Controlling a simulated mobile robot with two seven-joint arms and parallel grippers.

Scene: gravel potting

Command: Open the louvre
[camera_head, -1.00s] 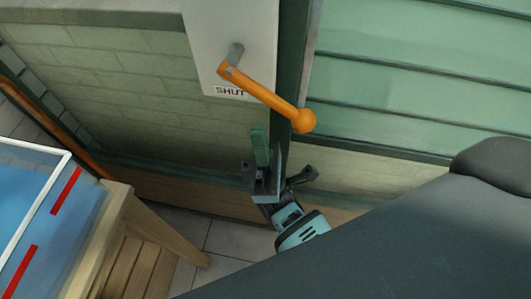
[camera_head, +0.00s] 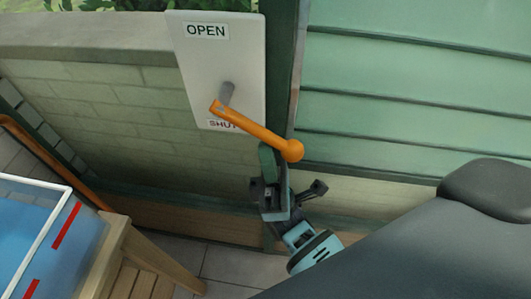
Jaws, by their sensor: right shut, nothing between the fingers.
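An orange lever (camera_head: 256,131) with a ball end is pivoted on a grey pin on a white wall plate (camera_head: 219,62). The plate carries an OPEN label near its top and a SHUT label near its bottom. The lever slopes down to the right from the pin and partly covers the SHUT label. The louvre's green slats (camera_head: 410,75) fill the upper right and look closed. My right gripper (camera_head: 270,160) is shut and empty, its fingertips just below the lever near the ball end. I cannot tell whether they touch. My left gripper is not in view.
A wooden table (camera_head: 120,240) with a blue surface and white and red markings stands at lower left. A green post (camera_head: 284,60) runs beside the plate. A brick wall (camera_head: 110,120) lies behind, with tiled floor below.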

